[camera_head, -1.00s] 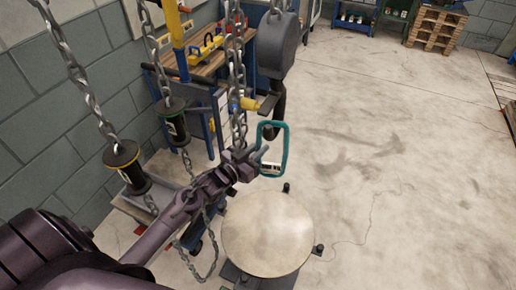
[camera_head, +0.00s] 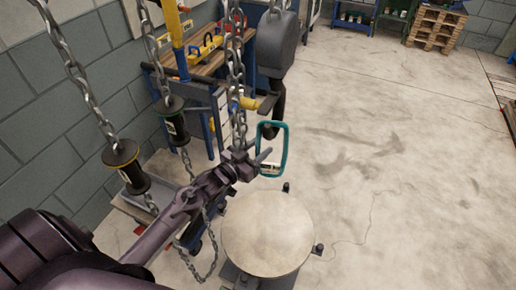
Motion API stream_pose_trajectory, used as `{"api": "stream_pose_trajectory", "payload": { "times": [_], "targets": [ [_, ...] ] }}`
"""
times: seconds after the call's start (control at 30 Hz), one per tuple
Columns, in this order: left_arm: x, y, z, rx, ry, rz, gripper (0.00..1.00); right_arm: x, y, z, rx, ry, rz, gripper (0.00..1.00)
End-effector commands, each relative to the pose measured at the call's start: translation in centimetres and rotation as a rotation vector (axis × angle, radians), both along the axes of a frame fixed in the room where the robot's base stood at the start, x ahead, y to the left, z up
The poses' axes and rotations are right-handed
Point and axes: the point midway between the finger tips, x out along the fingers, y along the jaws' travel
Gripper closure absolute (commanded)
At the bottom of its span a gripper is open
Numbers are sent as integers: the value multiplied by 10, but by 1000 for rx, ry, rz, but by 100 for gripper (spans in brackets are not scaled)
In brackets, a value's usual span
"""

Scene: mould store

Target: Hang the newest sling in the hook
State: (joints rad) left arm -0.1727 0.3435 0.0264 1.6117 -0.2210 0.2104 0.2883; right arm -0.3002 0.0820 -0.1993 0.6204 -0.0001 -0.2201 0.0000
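A teal sling (camera_head: 286,150) hangs as a long upright loop right of the chains, with a pale tag near its lower end. The dark hook (camera_head: 279,103) hangs below the grey hoist body (camera_head: 278,48). Its lower bend shows at the top of the loop; I cannot tell whether it passes through the sling. My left gripper (camera_head: 268,159) is at the loop's lower left side, its two fingers apart. The sling partly overlaps the fingers, and I cannot tell whether they touch it. My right gripper is not in view.
Chains (camera_head: 236,80) hang close to my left gripper, and others hang at the left with dark spools (camera_head: 123,157). A round pale plate (camera_head: 268,234) stands below. A workbench (camera_head: 205,65) with tools is behind. The floor at the right is clear.

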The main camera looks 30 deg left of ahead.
Motion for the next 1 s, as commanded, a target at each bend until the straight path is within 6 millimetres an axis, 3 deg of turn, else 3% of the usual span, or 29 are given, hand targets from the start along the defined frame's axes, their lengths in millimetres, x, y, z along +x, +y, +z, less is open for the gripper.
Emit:
{"api": "stream_pose_trajectory", "payload": {
  "times": [0.27,0.7,1.0],
  "targets": [
    [-7,2,-3,1,3,0,59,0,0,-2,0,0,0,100],
    [-68,18,-2,1,2,0,59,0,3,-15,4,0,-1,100],
    [-76,21,-1,0,1,0,59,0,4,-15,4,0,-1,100]
  ]
}}
